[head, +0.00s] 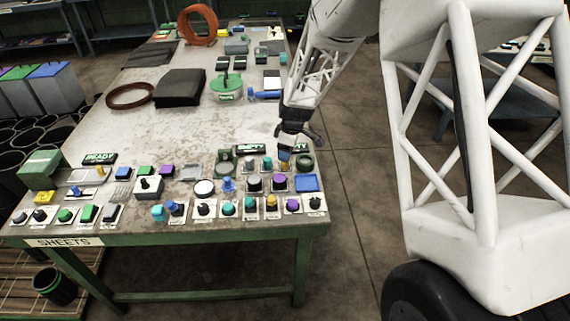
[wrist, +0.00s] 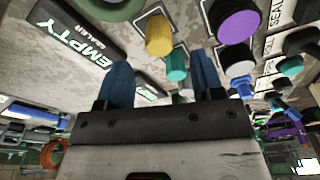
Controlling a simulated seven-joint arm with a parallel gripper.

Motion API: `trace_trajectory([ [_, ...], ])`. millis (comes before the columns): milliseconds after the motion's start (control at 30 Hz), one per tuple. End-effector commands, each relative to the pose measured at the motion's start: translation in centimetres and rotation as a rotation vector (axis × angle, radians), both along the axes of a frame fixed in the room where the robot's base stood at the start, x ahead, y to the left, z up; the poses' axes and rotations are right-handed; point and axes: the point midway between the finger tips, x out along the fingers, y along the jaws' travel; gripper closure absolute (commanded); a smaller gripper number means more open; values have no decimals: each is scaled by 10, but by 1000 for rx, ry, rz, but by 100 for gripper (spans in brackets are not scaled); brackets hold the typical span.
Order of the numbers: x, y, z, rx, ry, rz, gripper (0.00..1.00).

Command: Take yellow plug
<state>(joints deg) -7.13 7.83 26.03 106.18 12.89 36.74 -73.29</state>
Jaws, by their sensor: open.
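A yellow plug (wrist: 158,36) stands on a small pale plate in the wrist view, just beyond my gripper's fingers. In the head view a small yellow piece (head: 285,166) shows just below my gripper (head: 291,150), partly hidden by it. My gripper is open, with its two blue fingers apart (wrist: 161,68) in the wrist view and nothing held between them. A teal plug (wrist: 175,66) shows in the gap between the fingers, next to the yellow one. Another yellow-topped plug (head: 271,201) stands in the front row.
A purple plug (wrist: 236,22) stands right of the yellow one, and an EMPTY sign (wrist: 82,40) lies left.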

Motion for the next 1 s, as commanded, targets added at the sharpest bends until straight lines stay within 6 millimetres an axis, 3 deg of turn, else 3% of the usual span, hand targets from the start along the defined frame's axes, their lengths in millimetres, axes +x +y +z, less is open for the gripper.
trace_trajectory([
  [500,2,5,-47,0,2,1,39],
  [1000,3,5,-50,0,0,0,39],
])
